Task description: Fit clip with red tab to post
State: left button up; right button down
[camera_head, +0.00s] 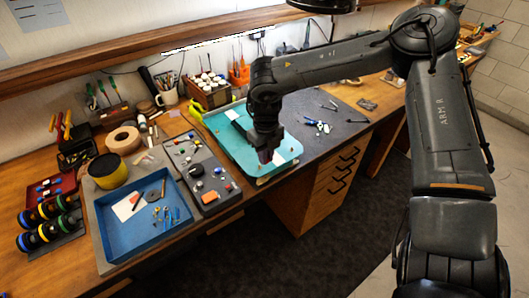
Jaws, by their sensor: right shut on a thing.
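My right gripper (267,156) points down over the front part of the teal tray (290,150). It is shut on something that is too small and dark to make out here. A dark body (240,122) lies in the tray, partly hidden behind my right wrist. I cannot make out a clip with a red tab or a post at this size. My left gripper is not in view.
A dark board (208,198) with small parts lies left of the tray. A grey mat (340,128) with tools lies to the right and has free room.

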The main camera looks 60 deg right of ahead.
aim_at(263, 171)
jog(key=shift+s, duration=0.1)
jog(key=shift+f, duration=0.1)
dwell(0.5)
jog(key=shift+f+b, duration=0.4)
jog(key=shift+b, duration=0.15)
jog(key=shift+f+b, duration=1.85)
jog(key=shift+f, duration=0.5)
jog(key=shift+w+d+b, duration=0.25)
jog(key=shift+w+b, duration=0.05)
jog(key=shift+w, duration=0.3)
jog(key=shift+w+d, duration=0.15)
jog(key=shift+w, duration=0.2)
